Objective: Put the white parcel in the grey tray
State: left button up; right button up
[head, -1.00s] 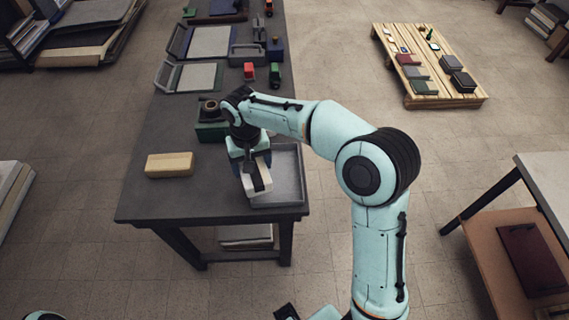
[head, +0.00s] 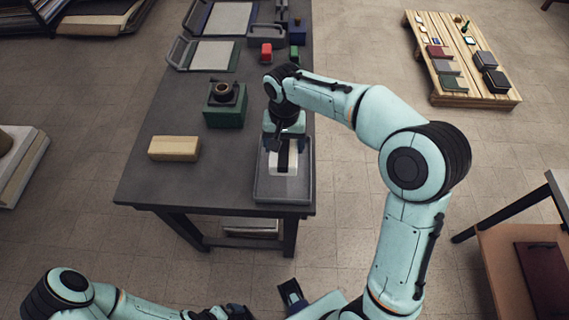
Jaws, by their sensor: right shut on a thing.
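The white parcel (head: 278,165), with a dark band across it, shows below my right gripper (head: 284,148). My right gripper is shut on it, and the gripper hides its far end. The parcel is over the inside of the grey tray (head: 282,192); I cannot tell whether it touches the tray's floor. The tray lies at the near right corner of the dark table. My left arm shows at the bottom left, and its gripper (head: 222,313) is at the bottom edge, partly cut off; its jaws are unclear.
A tan block (head: 174,149) lies on the table (head: 160,185) left of the tray. A green box (head: 224,112) with a dark round thing on it stands farther back. A red item (head: 266,53) and open cases (head: 208,54) lie behind. A pallet (head: 470,99) stands on the floor at right.

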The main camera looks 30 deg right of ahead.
notch_tip(320, 180, down, 10)
jog(key=shift+r+b, duration=0.25)
jog(key=shift+b, duration=0.2)
jog(key=shift+f, duration=0.2)
jog(key=o, duration=1.3)
jog(key=shift+o, duration=0.2)
